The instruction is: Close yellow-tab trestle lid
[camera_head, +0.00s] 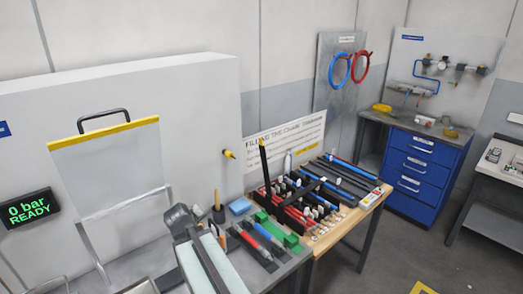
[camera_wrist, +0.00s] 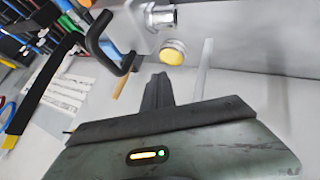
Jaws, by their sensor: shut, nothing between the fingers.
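The lid (camera_head: 107,165) is a clear panel with a yellow strip along its top edge and a black handle (camera_head: 102,117) above it. It stands raised, nearly upright, at the left in the head view, in front of a white housing. A pale metal frame (camera_head: 92,250) runs below it. My gripper (camera_wrist: 158,84) shows in the wrist view with its dark fingers together and empty. In the head view my arm is low in the middle, right of the lid and apart from it. I cannot make out the lid in the wrist view.
A display (camera_head: 28,207) reads "0 bar READY" at far left. A wooden workbench (camera_head: 345,222) crowded with tools stands right of my arm. A blue drawer cabinet (camera_head: 420,175) is at the back right. In the wrist view, a metal fitting with a yellow cap (camera_wrist: 172,52) is close beyond my fingers.

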